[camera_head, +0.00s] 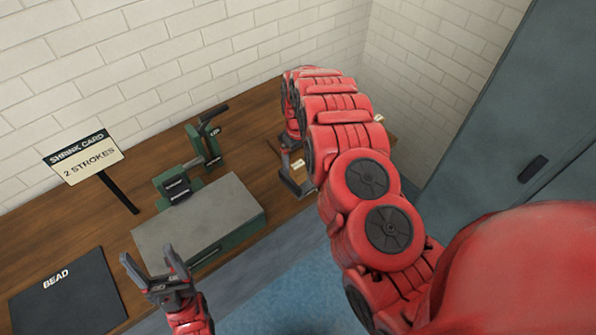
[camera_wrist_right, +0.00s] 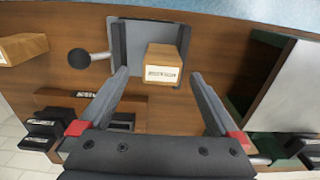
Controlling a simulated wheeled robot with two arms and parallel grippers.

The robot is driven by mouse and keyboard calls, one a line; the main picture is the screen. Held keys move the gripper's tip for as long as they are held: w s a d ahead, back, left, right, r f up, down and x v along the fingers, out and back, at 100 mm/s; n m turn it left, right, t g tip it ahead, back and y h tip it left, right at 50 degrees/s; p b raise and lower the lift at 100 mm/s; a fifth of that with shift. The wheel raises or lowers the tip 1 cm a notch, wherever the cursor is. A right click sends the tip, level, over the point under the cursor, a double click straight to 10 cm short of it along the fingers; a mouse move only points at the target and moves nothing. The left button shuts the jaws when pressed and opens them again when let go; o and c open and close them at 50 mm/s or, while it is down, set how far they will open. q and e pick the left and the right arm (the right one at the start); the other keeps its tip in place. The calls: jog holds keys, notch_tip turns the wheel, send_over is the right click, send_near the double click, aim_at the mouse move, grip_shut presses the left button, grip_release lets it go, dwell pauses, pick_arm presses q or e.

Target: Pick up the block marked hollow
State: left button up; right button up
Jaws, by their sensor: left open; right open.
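In the right wrist view a light wooden block (camera_wrist_right: 165,58) with a small white label sits on a grey plate (camera_wrist_right: 128,38) between dark uprights. The label is too small to read for certain. My right gripper (camera_wrist_right: 158,77) is open, its fingers on either side of the block's near end in the picture; contact cannot be told. Another wooden block (camera_wrist_right: 22,48) with a label lies at the left edge of that view. In the head view my right arm hides much of that area. My left gripper (camera_head: 155,271) is open and empty in front of the bench.
A ball-ended lever (camera_wrist_right: 80,57) stands beside the plate. A green hand tool (camera_head: 205,145) and a grey-topped green box (camera_head: 205,218) stand on the wooden bench. A "SHRINK CARD 2 STROKES" sign (camera_head: 83,157) and dark "BEAD" mat (camera_head: 65,295) are to the left.

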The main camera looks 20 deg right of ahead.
aim_at(298, 164)
jog(key=shift+s+a+f+p, duration=0.15)
jog(key=shift+f+p, duration=0.55)
jog(key=shift+f, duration=1.2)
jog(key=c, duration=1.5)
jog(key=shift+r, duration=0.15)
